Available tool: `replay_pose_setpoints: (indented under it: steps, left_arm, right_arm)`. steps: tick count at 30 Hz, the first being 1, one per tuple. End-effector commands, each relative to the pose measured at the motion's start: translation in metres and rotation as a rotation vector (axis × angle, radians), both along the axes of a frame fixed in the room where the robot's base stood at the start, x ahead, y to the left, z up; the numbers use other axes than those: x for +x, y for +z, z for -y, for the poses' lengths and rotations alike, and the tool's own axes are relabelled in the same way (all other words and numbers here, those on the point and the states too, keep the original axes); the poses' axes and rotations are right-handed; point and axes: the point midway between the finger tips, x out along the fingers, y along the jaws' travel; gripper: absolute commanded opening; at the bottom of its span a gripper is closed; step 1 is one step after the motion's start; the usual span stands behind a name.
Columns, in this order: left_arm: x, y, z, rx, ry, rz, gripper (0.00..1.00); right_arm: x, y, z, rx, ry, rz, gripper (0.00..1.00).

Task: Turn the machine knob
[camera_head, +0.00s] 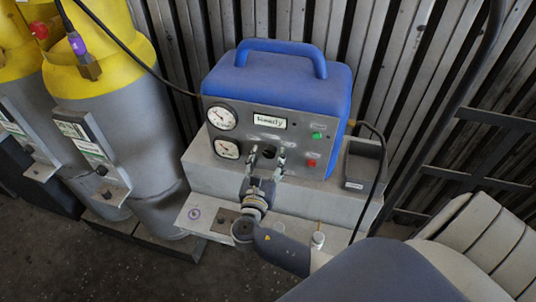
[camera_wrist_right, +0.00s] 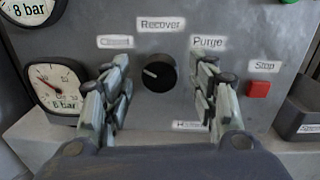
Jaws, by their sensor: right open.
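The machine is a blue-topped box (camera_head: 278,80) with a grey front panel, standing on a grey base. Its knob (camera_wrist_right: 159,73) is a round black dial in the middle of the panel, with a white mark on its left side. Labels around it include "Recover" above and "Purge" at upper right; the upper-left and lower labels are hard to read. My right gripper (camera_head: 267,156) is open in front of the panel. In the right wrist view its fingers stand left and right of the knob, with visible gaps. Whether the tips touch the panel is unclear. My left gripper is not in view.
Two gauges (camera_head: 222,117) sit at the panel's left. A green button (camera_head: 317,135) and a red stop button (camera_wrist_right: 258,89) are at its right. A dark tray (camera_head: 363,163) and cable lie beside the machine. Grey-and-yellow cylinders (camera_head: 120,130) stand at left.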

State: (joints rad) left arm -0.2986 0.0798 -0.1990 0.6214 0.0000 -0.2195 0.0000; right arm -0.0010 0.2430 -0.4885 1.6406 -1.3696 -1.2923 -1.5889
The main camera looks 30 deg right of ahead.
Motion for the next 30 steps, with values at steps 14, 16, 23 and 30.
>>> replay_pose_setpoints:
  steps: [14,16,23,30]
  left_arm:
    - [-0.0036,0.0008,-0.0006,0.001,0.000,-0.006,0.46]
    - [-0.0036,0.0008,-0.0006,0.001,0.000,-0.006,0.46]
    - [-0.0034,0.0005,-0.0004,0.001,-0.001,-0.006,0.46]
    - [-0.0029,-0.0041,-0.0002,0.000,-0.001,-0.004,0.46]
  right_arm:
    - [0.0044,-0.0002,0.0047,0.001,0.000,0.001,0.31]
    - [0.0044,-0.0002,0.0047,0.001,0.000,0.001,0.15]
    - [0.0042,-0.0004,0.0045,0.002,0.000,0.002,0.09]
    - [0.0041,-0.0018,0.0045,0.040,0.000,0.046,0.09]
